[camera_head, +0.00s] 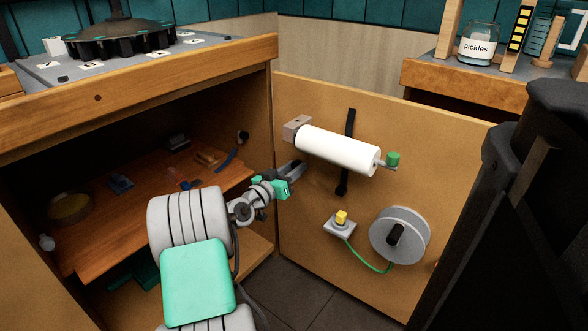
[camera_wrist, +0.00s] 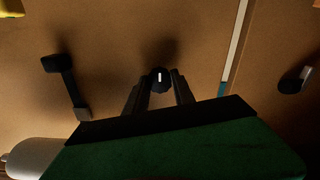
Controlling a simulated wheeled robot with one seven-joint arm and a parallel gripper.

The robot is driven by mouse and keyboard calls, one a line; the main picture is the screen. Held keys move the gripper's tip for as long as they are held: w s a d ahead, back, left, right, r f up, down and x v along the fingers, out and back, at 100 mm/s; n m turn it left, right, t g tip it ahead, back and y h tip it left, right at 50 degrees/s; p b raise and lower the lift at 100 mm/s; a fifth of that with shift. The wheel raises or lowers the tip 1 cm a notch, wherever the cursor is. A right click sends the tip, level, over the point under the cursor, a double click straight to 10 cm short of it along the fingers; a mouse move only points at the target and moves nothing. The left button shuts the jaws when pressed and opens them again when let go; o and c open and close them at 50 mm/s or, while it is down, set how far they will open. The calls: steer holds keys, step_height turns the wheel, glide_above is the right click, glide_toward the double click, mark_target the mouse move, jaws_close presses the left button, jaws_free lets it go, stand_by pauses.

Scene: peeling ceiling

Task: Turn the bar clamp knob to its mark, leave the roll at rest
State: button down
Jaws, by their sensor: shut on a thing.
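A black knob (camera_wrist: 160,85) with a short white line on its face sits between my two fingers in the wrist view. My gripper (camera_head: 297,168) is shut on it, at the door's inner face left of the bar. In the wrist view the gripper (camera_wrist: 160,78) has one finger on each side of the knob. In the head view the gripper hides the knob. The white roll (camera_head: 338,151) lies on its holder on the open door, above and right of my gripper. The black bar (camera_head: 342,188) runs behind the roll. No separate target mark can be made out.
A green knob (camera_head: 393,159) caps the roll holder's right end. Below are a yellow knob (camera_head: 341,217) on a grey box and a grey reel (camera_head: 405,228) with a green hose. The cabinet shelf (camera_head: 110,215) holds small items left. A pickles jar (camera_head: 479,44) stands back right.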

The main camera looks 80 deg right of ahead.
stand_by(0.4)
steer(key=c, duration=1.1)
jaws_free()
steer(key=shift+o, duration=0.2)
steer(key=p+v, duration=0.2)
steer(key=v, duration=0.5)
steer(key=shift+a, duration=0.4)
steer(key=shift+w, duration=0.1)
